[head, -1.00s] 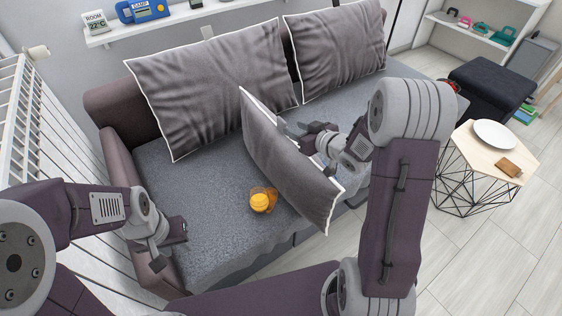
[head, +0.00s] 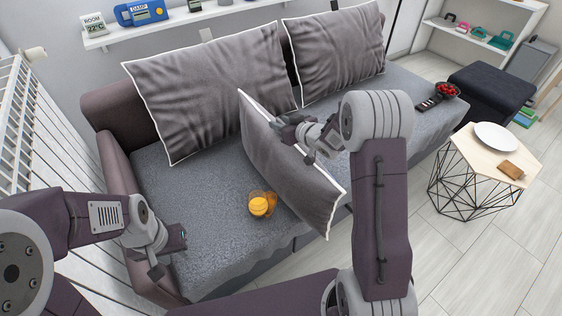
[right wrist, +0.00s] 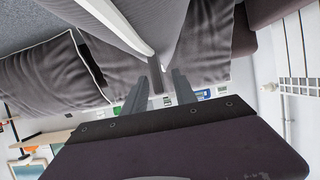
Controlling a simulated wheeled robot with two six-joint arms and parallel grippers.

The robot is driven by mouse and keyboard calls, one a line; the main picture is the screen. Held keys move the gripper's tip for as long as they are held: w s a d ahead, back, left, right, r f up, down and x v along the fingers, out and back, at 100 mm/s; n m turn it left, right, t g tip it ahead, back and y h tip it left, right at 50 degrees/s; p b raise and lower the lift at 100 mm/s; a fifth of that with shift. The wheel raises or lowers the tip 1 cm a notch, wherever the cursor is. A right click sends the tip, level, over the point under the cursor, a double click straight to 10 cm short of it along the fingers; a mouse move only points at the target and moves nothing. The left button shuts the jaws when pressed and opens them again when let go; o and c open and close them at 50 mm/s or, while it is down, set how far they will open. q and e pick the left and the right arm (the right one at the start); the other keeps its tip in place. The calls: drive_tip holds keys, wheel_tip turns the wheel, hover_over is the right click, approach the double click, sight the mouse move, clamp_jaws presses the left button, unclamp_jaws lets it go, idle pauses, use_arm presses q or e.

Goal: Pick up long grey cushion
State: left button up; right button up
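A long grey cushion (head: 280,160) with white piping stands tilted across the middle of the sofa. In the head view my right gripper (head: 293,138) is at its upper edge, with its fingers spread. In the right wrist view the right gripper (right wrist: 163,82) has a gap between its fingers, and the cushion's white-piped edge (right wrist: 115,25) comes down close to them. Whether the fingers touch it is unclear. My left gripper (head: 170,254) is open and empty, low over the sofa's left end.
Two larger grey cushions (head: 205,85) (head: 340,50) lean on the sofa back. A remote (head: 429,103) and a bowl of red fruit (head: 447,90) are at the right end. A side table (head: 470,150) stands at right.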

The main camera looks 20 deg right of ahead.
clamp_jaws()
idle(1.2)
